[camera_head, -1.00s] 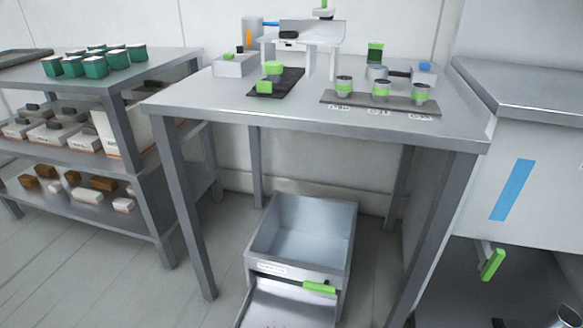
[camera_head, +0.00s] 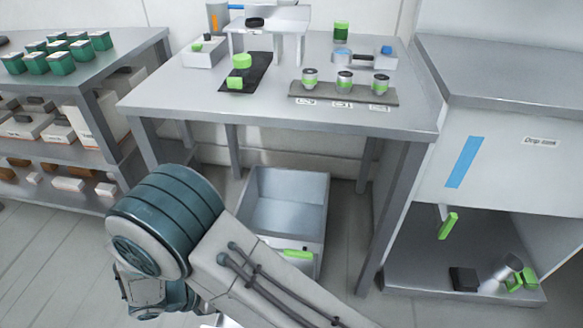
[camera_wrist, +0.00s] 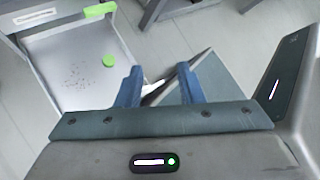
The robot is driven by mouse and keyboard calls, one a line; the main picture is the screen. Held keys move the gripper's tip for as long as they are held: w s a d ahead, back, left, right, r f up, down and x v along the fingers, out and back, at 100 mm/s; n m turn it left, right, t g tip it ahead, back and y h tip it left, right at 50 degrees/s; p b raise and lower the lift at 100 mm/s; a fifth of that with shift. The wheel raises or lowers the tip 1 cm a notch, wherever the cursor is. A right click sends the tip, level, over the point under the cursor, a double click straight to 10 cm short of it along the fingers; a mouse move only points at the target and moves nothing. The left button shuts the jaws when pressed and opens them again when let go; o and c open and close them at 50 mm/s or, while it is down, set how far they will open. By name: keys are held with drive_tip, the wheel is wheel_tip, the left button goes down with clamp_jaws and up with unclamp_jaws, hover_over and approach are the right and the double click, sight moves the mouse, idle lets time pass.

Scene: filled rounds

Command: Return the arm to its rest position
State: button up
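In the head view my arm crosses the lower middle, in front of the open metal bin (camera_head: 285,200). The gripper itself is hidden there, below the arm links.
The metal table (camera_head: 240,115) holds a rack of several cups (camera_head: 345,82) and a black mat (camera_head: 262,68). A shelf with green boxes (camera_head: 60,62) stands at left. A cabinet with blue tape (camera_head: 462,162) and an open lower compartment stands at right.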

drive_tip(key=w+d+r+m+g+y+p, duration=0.25)
drive_tip(key=d+r+m+p, duration=0.35)
drive_tip(key=r, duration=0.7)
drive_tip(key=w+d+r+m+g+y+p, duration=0.2)
drive_tip(key=w+d+r+m+g+p, duration=0.1)
drive_tip(key=d+r+m, duration=0.75)
drive_tip(key=s+d+r+m+t+y+p, duration=0.1)
drive_tip(key=d+r+m+p, duration=0.4)
drive_tip(key=r, duration=0.6)
drive_tip(key=s+d+r+m+t+y+p, duration=0.2)
drive_tip(key=s+d+r+m+y+p, duration=0.2)
drive_tip(key=r+m, duration=0.5)
drive_tip(key=shift+s+d+r+p, duration=0.7)
drive_tip(key=shift+d+r+p, duration=0.35)
drive_tip(key=shift+d, duration=0.65)
drive_tip(key=shift+t, duration=0.25)
